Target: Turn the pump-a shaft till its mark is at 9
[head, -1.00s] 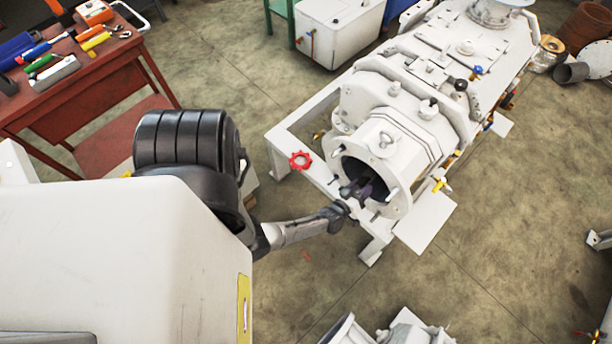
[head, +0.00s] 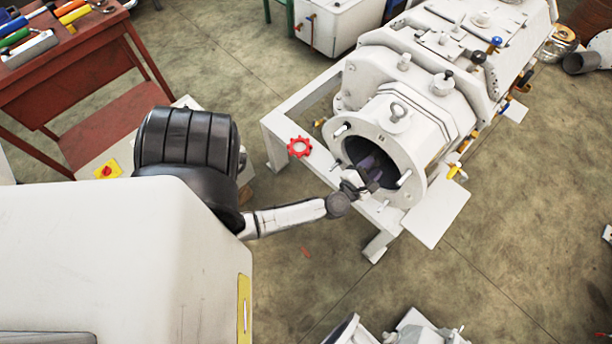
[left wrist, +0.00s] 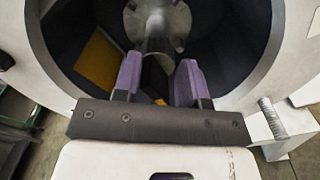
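The pump (head: 425,115) is a large white machine with a round flanged opening facing me. My left gripper (head: 372,172) reaches into the lower part of this opening. In the left wrist view its two purple fingers (left wrist: 158,82) stand apart inside the dark housing, with a visible gap between them. The grey shaft (left wrist: 154,35) shows just beyond the fingertips, in line with the gap. I cannot tell whether the fingers touch it. The shaft's mark cannot be made out. My right gripper is not in view.
Studs stick out around the flange (head: 408,150); one threaded stud (left wrist: 272,115) is close to the gripper's right side. A red handwheel (head: 299,147) sits on the white frame left of the opening. A red tool table (head: 80,75) stands at left. Open floor lies at lower right.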

